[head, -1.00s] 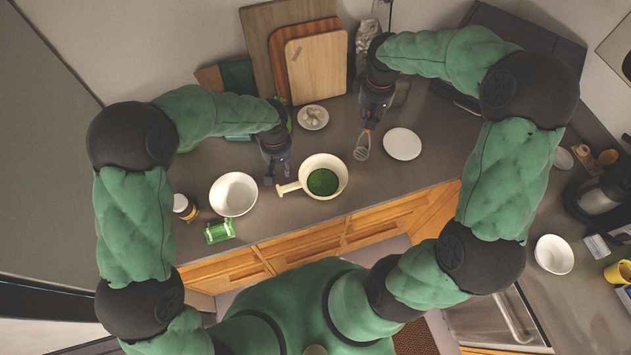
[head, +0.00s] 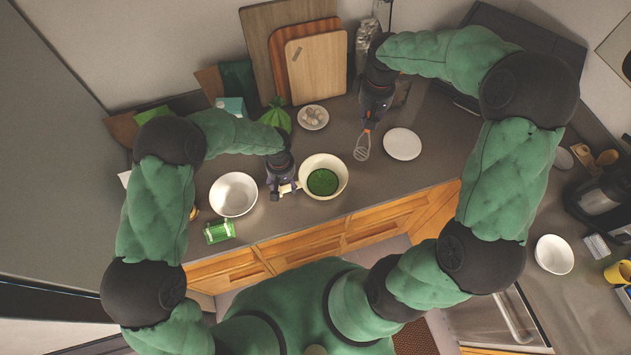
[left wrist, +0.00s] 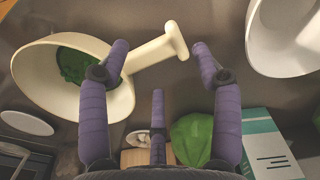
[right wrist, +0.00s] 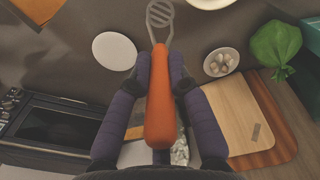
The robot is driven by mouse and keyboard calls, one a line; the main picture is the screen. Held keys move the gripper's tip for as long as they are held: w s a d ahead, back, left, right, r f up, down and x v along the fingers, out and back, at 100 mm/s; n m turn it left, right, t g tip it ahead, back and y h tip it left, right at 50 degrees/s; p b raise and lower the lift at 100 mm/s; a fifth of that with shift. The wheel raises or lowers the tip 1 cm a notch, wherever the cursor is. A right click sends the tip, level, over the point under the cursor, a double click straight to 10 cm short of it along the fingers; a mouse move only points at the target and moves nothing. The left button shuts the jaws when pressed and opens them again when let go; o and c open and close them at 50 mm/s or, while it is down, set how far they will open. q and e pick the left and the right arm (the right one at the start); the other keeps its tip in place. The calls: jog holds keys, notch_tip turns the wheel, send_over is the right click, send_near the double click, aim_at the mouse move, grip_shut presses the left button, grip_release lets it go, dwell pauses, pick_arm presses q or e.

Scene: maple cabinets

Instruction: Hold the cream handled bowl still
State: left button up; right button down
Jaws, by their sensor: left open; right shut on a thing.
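The cream handled bowl (head: 338,164) stands on the counter with green contents in it. Its handle points left in the head view. In the left wrist view the bowl (left wrist: 30,72) is at upper left, its handle (left wrist: 150,55) reaching between the fingers. My left gripper (head: 285,190) is open at the handle, with fingers (left wrist: 160,58) on either side of it; I cannot tell whether they touch it.
A white bowl (head: 233,194) stands left of the handled bowl, with a green packet (head: 219,231) in front of it. A white plate (head: 402,144) lies to the right. A small dish (head: 313,117) of pale pieces and cutting boards (head: 316,66) are behind.

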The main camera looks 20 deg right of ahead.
aim_at(285, 188)
pick_arm(q)
jog(key=shift+f, duration=2.35)
grip_shut()
